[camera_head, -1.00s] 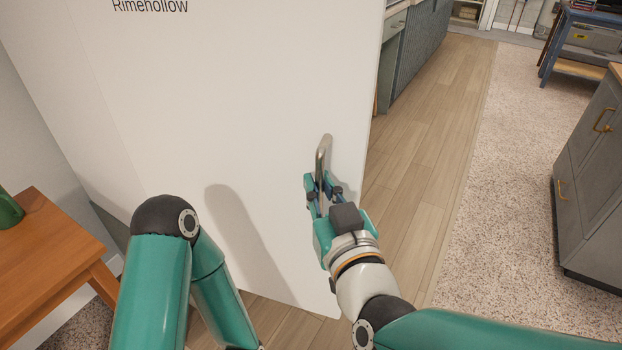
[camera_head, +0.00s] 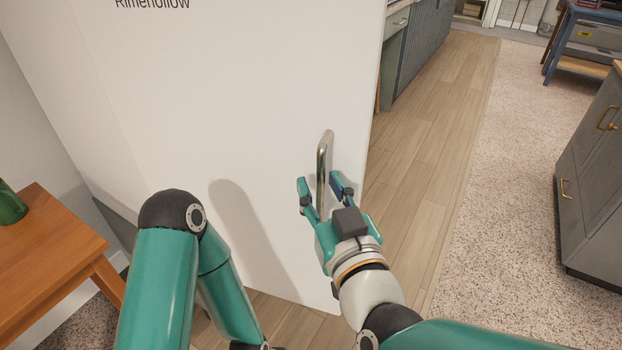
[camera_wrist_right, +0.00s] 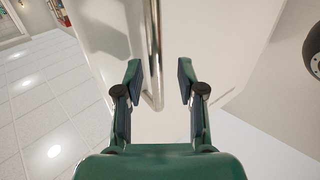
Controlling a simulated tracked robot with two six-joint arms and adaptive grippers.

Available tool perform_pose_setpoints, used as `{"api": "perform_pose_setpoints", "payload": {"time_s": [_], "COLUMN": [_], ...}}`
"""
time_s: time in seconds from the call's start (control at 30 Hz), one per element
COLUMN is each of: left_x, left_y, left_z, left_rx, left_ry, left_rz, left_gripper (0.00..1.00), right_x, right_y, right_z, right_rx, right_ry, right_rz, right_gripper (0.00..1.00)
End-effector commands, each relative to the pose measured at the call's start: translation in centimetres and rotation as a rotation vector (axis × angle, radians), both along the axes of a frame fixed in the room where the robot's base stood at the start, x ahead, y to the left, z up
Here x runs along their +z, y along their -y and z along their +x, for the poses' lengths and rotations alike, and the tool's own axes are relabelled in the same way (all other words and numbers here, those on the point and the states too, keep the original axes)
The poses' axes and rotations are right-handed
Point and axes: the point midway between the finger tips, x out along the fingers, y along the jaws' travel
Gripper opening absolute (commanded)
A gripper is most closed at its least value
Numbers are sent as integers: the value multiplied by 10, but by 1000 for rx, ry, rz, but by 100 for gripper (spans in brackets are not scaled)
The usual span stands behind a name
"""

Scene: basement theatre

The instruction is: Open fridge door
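The white fridge door (camera_head: 250,110) with the lettering "Rimehollow" fills the left and middle of the head view. Its metal bar handle (camera_head: 321,165) stands upright near the door's right edge. My right gripper (camera_head: 322,185) is open, with one finger on each side of the handle's lower part. In the right wrist view the handle (camera_wrist_right: 155,60) runs down between the open fingers (camera_wrist_right: 158,80), nearer the left finger; I cannot tell whether they touch. My left arm shows at the lower left; its gripper is not in view.
A wooden table (camera_head: 45,250) with a green object (camera_head: 10,205) stands at the left. A grey cabinet (camera_head: 595,180) stands at the right. Wood floor (camera_head: 430,130) and speckled carpet (camera_head: 510,160) lie clear between the fridge and that cabinet.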

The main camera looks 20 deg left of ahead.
Motion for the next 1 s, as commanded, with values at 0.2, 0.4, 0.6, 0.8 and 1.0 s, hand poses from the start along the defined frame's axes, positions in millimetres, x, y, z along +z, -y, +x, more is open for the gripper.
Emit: {"api": "perform_pose_setpoints", "payload": {"time_s": [0.2,0.4,0.6,0.8,1.0], "left_x": [0,0,0,-1,-1], "left_y": [0,0,0,0,0], "left_z": [0,0,0,0,0], "left_rx": [0,0,0,0,0], "left_ry": [0,0,0,0,0], "left_rz": [0,0,0,0,0], "left_gripper": [40,40,40,40,40], "right_x": [0,0,-1,-7,-91], "right_y": [21,33,34,35,57], "right_z": [-28,-43,-45,-42,-6], "right_rx": [0,1,0,-4,-57], "right_ry": [2,2,0,-14,-208], "right_rz": [1,1,0,-7,-88], "right_gripper": [39,39,39,19,0]}}
